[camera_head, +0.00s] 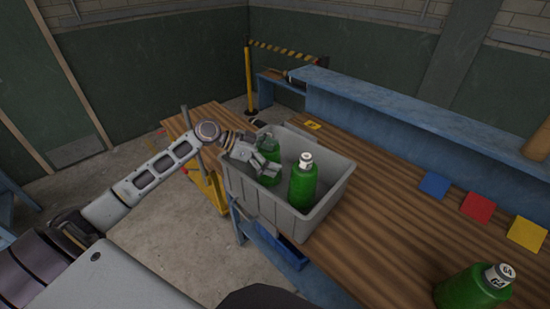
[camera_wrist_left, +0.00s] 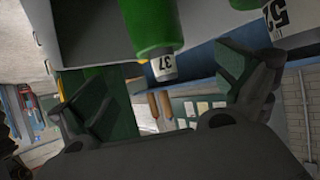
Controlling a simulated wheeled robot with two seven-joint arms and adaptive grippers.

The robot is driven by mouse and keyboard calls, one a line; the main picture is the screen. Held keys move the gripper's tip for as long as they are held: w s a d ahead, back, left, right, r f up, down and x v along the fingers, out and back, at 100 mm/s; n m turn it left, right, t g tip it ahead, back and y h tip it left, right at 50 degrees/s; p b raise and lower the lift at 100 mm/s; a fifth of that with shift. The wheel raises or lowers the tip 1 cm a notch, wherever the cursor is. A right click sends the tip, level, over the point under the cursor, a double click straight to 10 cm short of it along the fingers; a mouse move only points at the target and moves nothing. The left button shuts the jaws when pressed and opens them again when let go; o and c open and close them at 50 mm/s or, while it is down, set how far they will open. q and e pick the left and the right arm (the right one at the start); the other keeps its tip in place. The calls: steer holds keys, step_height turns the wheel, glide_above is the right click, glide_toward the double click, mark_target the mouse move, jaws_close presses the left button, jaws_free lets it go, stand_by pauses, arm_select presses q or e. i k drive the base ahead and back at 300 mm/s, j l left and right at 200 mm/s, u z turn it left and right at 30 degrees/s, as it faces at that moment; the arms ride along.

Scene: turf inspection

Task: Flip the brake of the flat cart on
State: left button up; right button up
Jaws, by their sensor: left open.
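The flat cart (camera_head: 208,118), with a wooden deck and yellow frame, stands left of the workbench, partly behind my left arm. A small red part (camera_head: 184,171) shows at its left side; I cannot tell whether it is the brake. My left gripper (camera_head: 262,164) is over the grey bin, at a green bottle (camera_head: 267,147) inside it. In the left wrist view the gripper (camera_wrist_left: 168,98) is open, and a green bottle marked 37 (camera_wrist_left: 148,25) shows upside down between the fingers' directions. Whether they touch it cannot be told. My right gripper is not in view.
The grey bin (camera_head: 325,198) sits at the bench edge and holds a second green bottle (camera_head: 303,184). Another bottle (camera_head: 470,290) stands on the wooden bench (camera_head: 390,210), near blue, red and yellow squares. A yellow post (camera_head: 249,80) with striped tape stands behind. Floor is clear at left.

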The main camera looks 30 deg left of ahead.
mark_target(186, 171)
steer(key=u, duration=1.8)
